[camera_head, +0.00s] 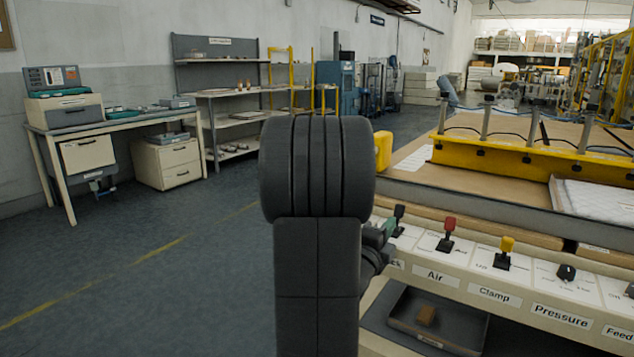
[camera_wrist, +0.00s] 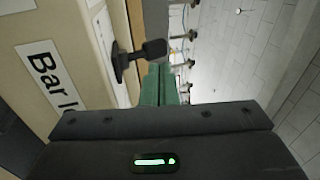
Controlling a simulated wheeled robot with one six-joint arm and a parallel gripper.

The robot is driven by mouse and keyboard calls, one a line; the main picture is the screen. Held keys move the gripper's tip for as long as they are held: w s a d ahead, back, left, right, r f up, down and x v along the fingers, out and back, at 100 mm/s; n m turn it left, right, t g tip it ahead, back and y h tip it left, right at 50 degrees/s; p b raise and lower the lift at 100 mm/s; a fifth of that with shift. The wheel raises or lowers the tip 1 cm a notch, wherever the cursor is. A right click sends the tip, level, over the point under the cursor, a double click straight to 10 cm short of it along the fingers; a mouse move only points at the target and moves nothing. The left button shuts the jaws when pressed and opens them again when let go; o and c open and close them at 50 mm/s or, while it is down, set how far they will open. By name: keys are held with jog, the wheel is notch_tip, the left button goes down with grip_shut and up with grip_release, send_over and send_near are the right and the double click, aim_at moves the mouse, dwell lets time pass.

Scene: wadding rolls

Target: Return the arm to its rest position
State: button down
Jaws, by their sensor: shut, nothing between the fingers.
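My arm stands upright in the middle of the head view, its dark links hiding much of what is behind. My gripper (camera_head: 386,229) shows only as a small green piece right of the arm, beside the first black lever (camera_head: 399,213) of the control panel (camera_head: 450,262). In the wrist view the green fingers of my gripper (camera_wrist: 158,70) are together with nothing between them. The black lever (camera_wrist: 145,52) is close by their tips there, with a label reading "Bar lo" (camera_wrist: 45,78). I cannot tell whether fingers and lever touch.
The panel also has a red lever (camera_head: 448,229) and a yellow lever (camera_head: 505,249). A tray (camera_head: 408,325) with a brown block sits below. A machine table with a yellow bar (camera_head: 500,158) is behind. A desk (camera_head: 105,125) and shelves (camera_head: 220,100) line the left wall. Left floor is clear.

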jog(key=s+a+f+t+b, duration=0.1)
jog(key=s+a+f, duration=0.3)
jog(key=s, duration=0.5)
jog(key=a+b, duration=0.1)
jog(key=a, duration=0.1)
jog(key=shift+a, duration=0.35)
